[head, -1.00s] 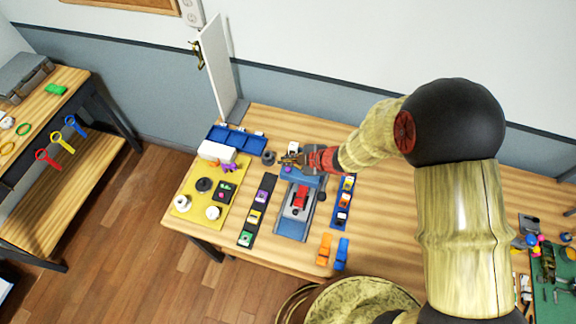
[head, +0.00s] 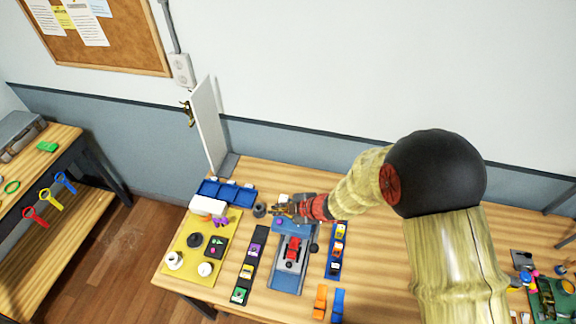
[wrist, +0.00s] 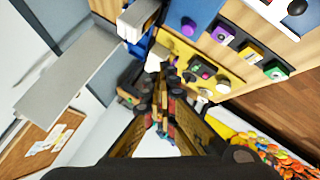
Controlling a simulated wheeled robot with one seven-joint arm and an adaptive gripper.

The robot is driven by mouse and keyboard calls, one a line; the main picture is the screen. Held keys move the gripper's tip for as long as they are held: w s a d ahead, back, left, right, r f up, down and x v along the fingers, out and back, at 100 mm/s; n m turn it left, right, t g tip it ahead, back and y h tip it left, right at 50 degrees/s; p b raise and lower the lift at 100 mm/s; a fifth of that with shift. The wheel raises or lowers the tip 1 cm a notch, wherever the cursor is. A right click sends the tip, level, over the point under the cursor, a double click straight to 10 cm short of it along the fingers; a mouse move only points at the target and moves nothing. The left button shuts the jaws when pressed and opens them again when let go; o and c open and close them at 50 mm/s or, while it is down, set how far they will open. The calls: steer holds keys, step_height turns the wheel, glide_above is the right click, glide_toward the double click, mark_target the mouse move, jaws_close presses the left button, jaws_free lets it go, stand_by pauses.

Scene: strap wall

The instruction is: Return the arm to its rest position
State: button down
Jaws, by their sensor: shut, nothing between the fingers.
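My gripper (head: 283,209) is above the workbench, over the back end of a blue and grey device (head: 284,268) with a red part (head: 293,248) on it. It points left in the head view. In the wrist view my gripper's dark fingers (wrist: 160,108) are together with nothing between them. My arm reaches in from the right, with a large black joint and pale wood-like links. The device's far end is partly hidden under my gripper.
A white upright panel (head: 207,125) stands at the bench's back left. A blue tray (head: 228,193), a yellow mat (head: 176,262) and a black strip of coloured pieces (head: 248,265) lie left of the device. A corkboard (head: 110,45) hangs on the wall. The bench right of the blue rack (head: 336,250) is mostly clear.

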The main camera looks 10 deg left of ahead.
steer(key=d+f+m+h, duration=0.1)
steer(key=d, duration=0.1)
steer(key=d+f+m+h, duration=0.1)
steer(key=d, duration=0.1)
steer(key=d+f+h, duration=0.1)
steer(key=d+f, duration=0.1)
steer(key=shift+w+d+m+t, duration=0.15)
steer(key=shift+w+m+t, duration=0.15)
steer(key=shift+w+m, duration=0.1)
steer(key=d+m+h, duration=0.1)
steer(key=d, duration=0.1)
steer(key=d+m+h, duration=0.1)
steer(key=d, duration=0.1)
steer(key=shift+d+r, duration=0.1)
steer(key=shift+d, duration=0.2)
steer(key=s+d+r+m+g+h+b, duration=0.1)
steer(key=s+d+r+m+h+b, duration=0.1)
steer(key=s+d+r+m+b, duration=0.3)
steer(key=s+d+r+m+h, duration=0.1)
steer(key=d+m, duration=0.2)
steer(key=d, duration=0.3)
steer(key=s+d+r+m+g+h+b, duration=0.1)
steer(key=s+d+r+m+h+b, duration=0.1)
steer(key=s+d+r+m+b, duration=0.3)
steer(key=s+d+r+m+t+y+b, duration=0.1)
steer(key=s+d+r+m+t+b, duration=0.2)
steer(key=s+b, duration=0.7)
steer(key=shift+d+m+y+b, duration=0.3)
steer(key=shift+d+m+b, duration=0.45)
steer(key=shift+b, duration=0.25)
